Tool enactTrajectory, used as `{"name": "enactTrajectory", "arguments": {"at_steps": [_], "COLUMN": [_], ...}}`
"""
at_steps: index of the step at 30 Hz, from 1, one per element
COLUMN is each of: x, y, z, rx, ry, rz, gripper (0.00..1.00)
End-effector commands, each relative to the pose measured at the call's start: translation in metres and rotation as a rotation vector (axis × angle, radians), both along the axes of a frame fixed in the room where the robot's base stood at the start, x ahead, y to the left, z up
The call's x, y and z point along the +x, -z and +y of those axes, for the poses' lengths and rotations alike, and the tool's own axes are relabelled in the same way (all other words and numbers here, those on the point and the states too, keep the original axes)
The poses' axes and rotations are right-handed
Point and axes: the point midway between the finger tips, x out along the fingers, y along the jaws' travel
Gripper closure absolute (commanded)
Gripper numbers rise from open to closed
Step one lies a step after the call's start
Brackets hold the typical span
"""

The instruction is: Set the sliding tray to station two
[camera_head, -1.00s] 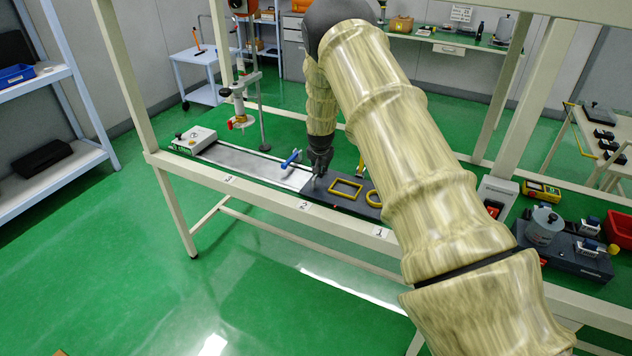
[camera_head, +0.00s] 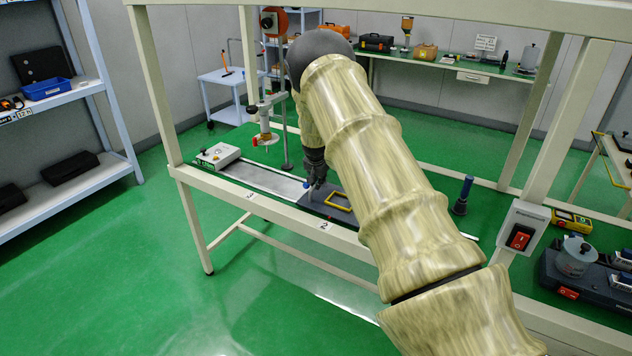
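The sliding tray (camera_head: 313,208) is a dark flat plate on a pale metal rail (camera_head: 262,179) along the bench. A yellow rectangular frame (camera_head: 339,203) lies on it; its right part is hidden behind my arm. My gripper (camera_head: 314,185) points down at the tray's left end, low over or touching it; contact is unclear. Its fingers are too small to tell open from shut. A blue piece (camera_head: 304,186) shows just left of the fingers, mostly hidden. A station label, apparently 2 (camera_head: 325,225), is on the bench's front edge, roughly below the tray's visible part. Another label, apparently 3 (camera_head: 250,195), is further left.
A white box (camera_head: 217,156) stands at the rail's left end. A stand with a white and red fixture (camera_head: 265,138) rises behind the rail. A bench post (camera_head: 557,115) and a red switch box (camera_head: 521,238) are at right. My arm hides the bench's middle.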

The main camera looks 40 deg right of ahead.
Motion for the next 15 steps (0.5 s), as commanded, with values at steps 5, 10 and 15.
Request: {"name": "enactTrajectory", "arguments": {"at_steps": [5, 10, 15], "x": [0.0011, 0.0015, 0.0007], "y": [-0.0003, -0.0003, -0.0039], "z": [0.0007, 0.0011, 0.0022], "rx": [-0.001, 0.000, -0.001], "ry": [-0.001, -0.002, -0.002], "rz": [-0.001, 0.000, -0.002], "gripper": [0.66, 0.66, 0.66]}}
